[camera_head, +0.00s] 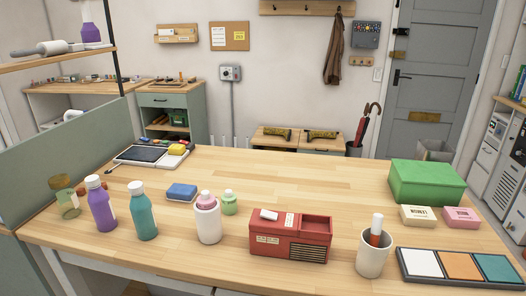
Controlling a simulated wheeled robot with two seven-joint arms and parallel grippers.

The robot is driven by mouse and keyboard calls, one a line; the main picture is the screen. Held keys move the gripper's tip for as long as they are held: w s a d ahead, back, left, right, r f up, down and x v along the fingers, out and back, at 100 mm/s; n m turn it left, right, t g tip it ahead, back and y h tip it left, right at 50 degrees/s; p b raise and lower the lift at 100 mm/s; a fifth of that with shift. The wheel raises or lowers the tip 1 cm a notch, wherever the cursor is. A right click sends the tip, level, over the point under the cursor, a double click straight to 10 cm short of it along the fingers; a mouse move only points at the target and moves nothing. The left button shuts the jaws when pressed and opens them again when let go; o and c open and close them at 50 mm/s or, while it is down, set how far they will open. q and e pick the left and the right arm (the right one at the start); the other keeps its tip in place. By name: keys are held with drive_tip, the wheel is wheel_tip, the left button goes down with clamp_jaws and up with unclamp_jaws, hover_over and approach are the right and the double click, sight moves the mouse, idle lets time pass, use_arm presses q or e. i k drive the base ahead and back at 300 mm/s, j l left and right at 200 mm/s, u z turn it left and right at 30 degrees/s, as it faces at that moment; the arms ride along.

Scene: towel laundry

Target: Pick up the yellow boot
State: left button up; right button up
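I cannot make out a clear yellow boot in the head view. Two small yellow-and-dark objects lie on a low wooden bench at the back wall: a left object (276,133) and a right object (322,134). They are too small to tell whether either is a boot. Neither of my grippers shows in this view.
A wooden table (300,180) fills the front. It bears bottles (101,205), a red box (290,237), a white cup (373,252), a green box (426,184) and a colour tray (460,282). The low bench (290,146) stands beyond it, beside an umbrella stand (354,149).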

sight(287, 133)
drive_tip(key=z, duration=0.55)
drive_tip(key=l+z, duration=0.15)
drive_tip(key=l, duration=0.15)
drive_tip(key=i+l+z, duration=0.3)
drive_tip(key=l+z, duration=0.2)
drive_tip(key=i+l+z, duration=0.15)
drive_tip(key=l+z, duration=0.15)
drive_tip(key=l, duration=0.15)
drive_tip(key=i+l+z, duration=0.2)
drive_tip(key=l+z, duration=0.15)
drive_tip(key=i+l+z, duration=0.65)
drive_tip(key=i+z, duration=0.15)
drive_tip(key=i, duration=0.15)
drive_tip(key=i+u, duration=0.25)
drive_tip(key=i+l+u, duration=0.15)
drive_tip(key=i+u, duration=0.15)
drive_tip(key=i, duration=0.15)
drive_tip(key=i+j+u, duration=0.2)
drive_tip(key=i+u, duration=0.6)
drive_tip(key=u, duration=0.15)
drive_tip(key=i+u, duration=0.5)
drive_tip(key=i+l+u, duration=0.15)
drive_tip(key=i+u, duration=0.25)
drive_tip(key=i, duration=0.95)
drive_tip(key=i+u, duration=0.2)
drive_tip(key=i, duration=0.5)
drive_tip(key=i+l+u, duration=0.15)
drive_tip(key=i, duration=0.55)
